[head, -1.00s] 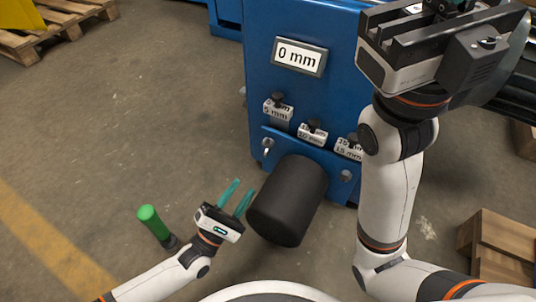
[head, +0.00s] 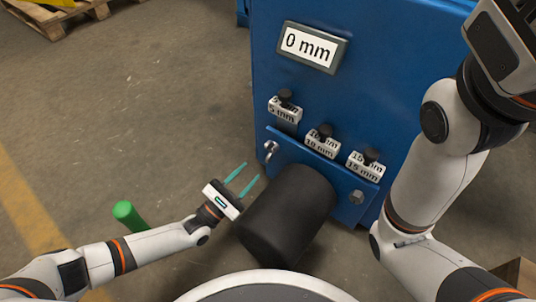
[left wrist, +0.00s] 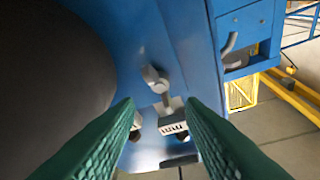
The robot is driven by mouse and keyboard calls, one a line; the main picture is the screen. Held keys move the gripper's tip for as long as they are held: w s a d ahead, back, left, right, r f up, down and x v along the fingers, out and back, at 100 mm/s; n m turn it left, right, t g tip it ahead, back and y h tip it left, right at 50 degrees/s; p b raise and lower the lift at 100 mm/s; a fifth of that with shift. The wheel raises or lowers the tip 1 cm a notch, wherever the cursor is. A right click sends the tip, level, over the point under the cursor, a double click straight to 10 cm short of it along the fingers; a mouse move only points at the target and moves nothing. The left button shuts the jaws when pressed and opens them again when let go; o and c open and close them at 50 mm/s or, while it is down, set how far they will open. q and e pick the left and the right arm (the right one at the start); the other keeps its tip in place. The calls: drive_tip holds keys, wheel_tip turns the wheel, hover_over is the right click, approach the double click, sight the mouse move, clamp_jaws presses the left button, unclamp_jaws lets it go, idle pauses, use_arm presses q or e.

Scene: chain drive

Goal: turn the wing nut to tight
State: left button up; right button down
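The wing nut (head: 270,148) is a small silvery part at the left end of the blue plate above the black motor. It also shows in the left wrist view (left wrist: 155,78), ahead of my fingers and between their lines, with its wings tilted. My left gripper (head: 251,171) is open, its two green fingers pointing at the plate, just short of the nut and below it. Nothing is between the fingers (left wrist: 160,102). My right gripper (head: 508,40) is at the upper right, cut off by the frame edge; its fingers cannot be made out.
The black cylindrical motor (head: 287,215) stands close right of my left gripper. A bolt head (head: 356,197) is at the plate's right end. Labelled blocks with black knobs (head: 322,140) sit above the plate, under a 0 mm display (head: 310,46). A green-handled thing (head: 128,215) is behind my left forearm.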

sight(270, 151)
use_arm(q)
drive_tip(key=b+x, duration=0.2)
drive_tip(key=x, duration=0.5)
drive_tip(key=shift+w+d, duration=0.1)
drive_tip(key=shift+w+d+r, duration=0.2)
drive_tip(key=shift+w+d, duration=0.1)
drive_tip(key=c, duration=0.7)
drive_tip(key=shift+c, duration=0.2)
